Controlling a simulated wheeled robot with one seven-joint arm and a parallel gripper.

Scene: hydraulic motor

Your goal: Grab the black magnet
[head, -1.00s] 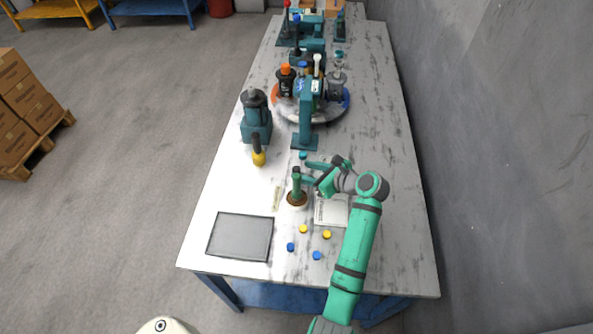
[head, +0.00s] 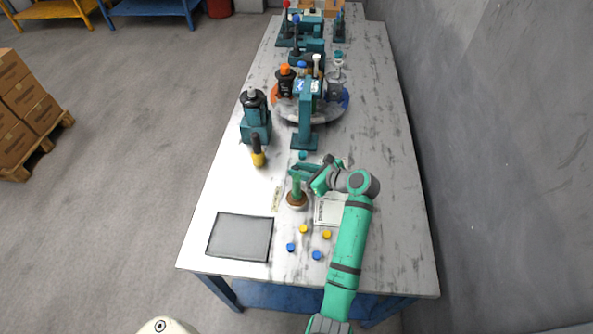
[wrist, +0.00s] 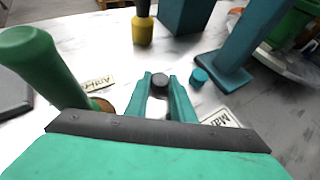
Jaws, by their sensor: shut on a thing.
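The black magnet is a small dark round piece (wrist: 160,82) between the two green fingertips in the wrist view. My gripper (wrist: 161,84) is shut on it. In the head view my gripper (head: 298,168) is over the middle of the table, at the top of a green handle (head: 296,186) that stands upright on a round brown and white base. The magnet is too small and covered to make out there. The handle (wrist: 40,62) also shows at the left of the wrist view, apart from the fingers.
A teal cap (head: 303,155) and a yellow and black tool (head: 258,158) stand beyond the gripper. A teal stand (head: 305,125) rises behind them. Yellow and blue caps lie in front, with a grey tray (head: 240,237) at left. The right side of the table is fairly clear.

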